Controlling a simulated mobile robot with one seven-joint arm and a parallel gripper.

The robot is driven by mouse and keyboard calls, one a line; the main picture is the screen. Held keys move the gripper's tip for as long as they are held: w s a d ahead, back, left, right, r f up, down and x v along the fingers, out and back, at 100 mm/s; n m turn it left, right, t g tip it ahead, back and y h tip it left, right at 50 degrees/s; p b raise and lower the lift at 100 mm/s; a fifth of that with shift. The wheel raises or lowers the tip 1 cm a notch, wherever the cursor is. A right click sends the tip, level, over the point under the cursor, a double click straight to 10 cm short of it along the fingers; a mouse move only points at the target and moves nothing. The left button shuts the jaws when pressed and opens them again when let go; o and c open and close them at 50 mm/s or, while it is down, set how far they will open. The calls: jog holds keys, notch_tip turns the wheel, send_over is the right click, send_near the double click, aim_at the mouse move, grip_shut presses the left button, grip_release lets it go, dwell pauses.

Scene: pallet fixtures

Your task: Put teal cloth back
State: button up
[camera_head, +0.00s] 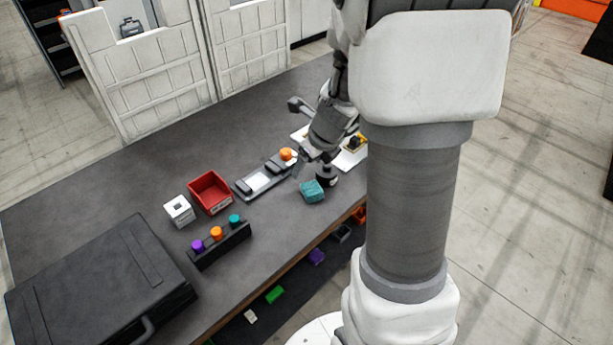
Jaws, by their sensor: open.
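The teal cloth (312,191) is a small folded-looking teal block lying on the dark grey table, near its front edge. My gripper (312,162) is open and points down just above and behind the cloth, apart from it in the picture. My arm hides part of the table behind and to the right of the gripper. I cannot tell how high the fingertips are over the table.
A black round object (327,176) stands right beside the cloth. Further left are a red bin (209,192), a white box (179,210), a black rack (222,246) with coloured pegs and a black case (95,285).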

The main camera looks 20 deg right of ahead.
jog(key=s+a+r+n+y, duration=0.1)
jog(key=s+a+r+n, duration=0.4)
jog(key=n, duration=0.4)
jog(key=s+a+r+n, duration=0.4)
jog(key=a+r+n, duration=0.1)
jog(key=r+n, duration=0.35)
jog(key=s+r+n+h, duration=0.1)
jog(key=s+r+n, duration=0.2)
jog(key=s+n, duration=0.7)
jog(key=n, duration=0.5)
jog(key=shift+s+a+r+t+h, duration=0.2)
jog(key=shift+a+t+h, duration=0.1)
jog(key=shift+a, duration=0.1)
